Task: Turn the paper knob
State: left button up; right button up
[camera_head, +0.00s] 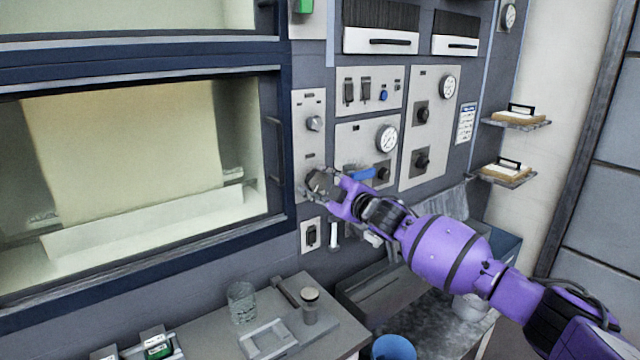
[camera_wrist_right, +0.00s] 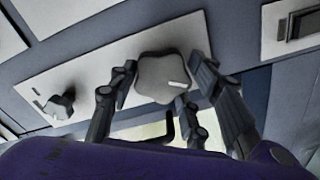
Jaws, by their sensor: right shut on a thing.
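The knob in my right gripper is a grey lobed knob with a white mark (camera_wrist_right: 164,76), on a pale panel (camera_head: 308,150) right of the window. In the head view this knob (camera_head: 317,182) is partly covered by the fingers. My right gripper (camera_head: 322,184) is shut on it, with fingers on both sides in the wrist view (camera_wrist_right: 160,88). A second grey knob (camera_head: 314,123) sits higher on the same panel, apart from the gripper. It also shows at the left of the wrist view (camera_wrist_right: 60,106). I cannot read the panel labels. My left gripper is not in view.
A window with a dark blue frame (camera_head: 283,105) and a vertical handle (camera_head: 274,148) is left of the panel. Gauges and switches are to the right. Below are a bench with a glass beaker (camera_head: 241,302) and a blue bucket (camera_head: 394,348).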

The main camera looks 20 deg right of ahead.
jog(key=shift+r+m, duration=0.3)
jog(key=shift+r, duration=0.05)
jog(key=o, duration=1.1)
jog(key=shift+f, duration=0.1)
jog(key=shift+f, duration=0.15)
jog(key=shift+s+d, duration=0.1)
jog(key=shift+s, duration=0.15)
jog(key=v, duration=1.1)
jog(key=shift+s, duration=0.3)
